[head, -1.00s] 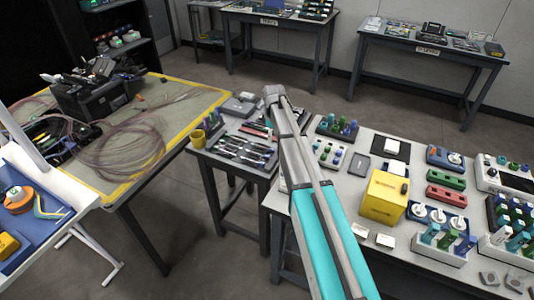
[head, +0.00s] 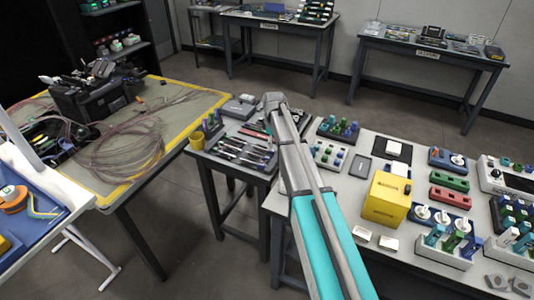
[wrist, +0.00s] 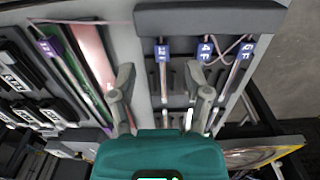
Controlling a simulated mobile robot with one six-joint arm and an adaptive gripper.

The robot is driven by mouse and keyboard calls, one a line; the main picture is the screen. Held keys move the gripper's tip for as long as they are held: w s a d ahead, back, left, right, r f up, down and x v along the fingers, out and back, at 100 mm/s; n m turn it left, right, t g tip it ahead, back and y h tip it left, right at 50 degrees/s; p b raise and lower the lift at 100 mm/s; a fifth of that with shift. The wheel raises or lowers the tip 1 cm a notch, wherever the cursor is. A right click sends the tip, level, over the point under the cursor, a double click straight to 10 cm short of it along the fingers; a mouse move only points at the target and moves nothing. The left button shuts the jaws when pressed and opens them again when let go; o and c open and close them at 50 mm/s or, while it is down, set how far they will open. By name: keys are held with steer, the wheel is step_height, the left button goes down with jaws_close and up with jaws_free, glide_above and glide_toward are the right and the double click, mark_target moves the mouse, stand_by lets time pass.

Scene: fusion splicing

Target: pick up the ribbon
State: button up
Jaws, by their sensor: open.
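In the wrist view, several thin ribbons lie in the slots of a dark grey holder (wrist: 212,20). Their blue tags read 12F, 4F and 6F. The 12F ribbon (wrist: 163,78) runs between my gripper's fingers, the 4F ribbon (wrist: 206,49) lies near the right finger, and the 6F ribbon (wrist: 237,72) is farther right. My gripper (wrist: 160,97) is open above the holder, one finger on each side of the 12F ribbon, with nothing visibly held. The lower ends are hidden by my gripper's body. In the head view my arm hides the gripper.
Left in the wrist view are a purple-tagged strip (wrist: 49,47), a pink strip (wrist: 92,55) and black blocks (wrist: 15,75). In the head view, a yellow box (head: 386,200) stands on the crowded right table. Coiled fibre (head: 118,152) lies on the left mat. Floor shows between tables.

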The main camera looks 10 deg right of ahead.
mark_target(273, 151)
steer(key=shift+s+f+b, duration=0.1)
steer(key=shift+f+b, duration=1.5)
steer(key=shift+f, duration=0.3)
jaws_close()
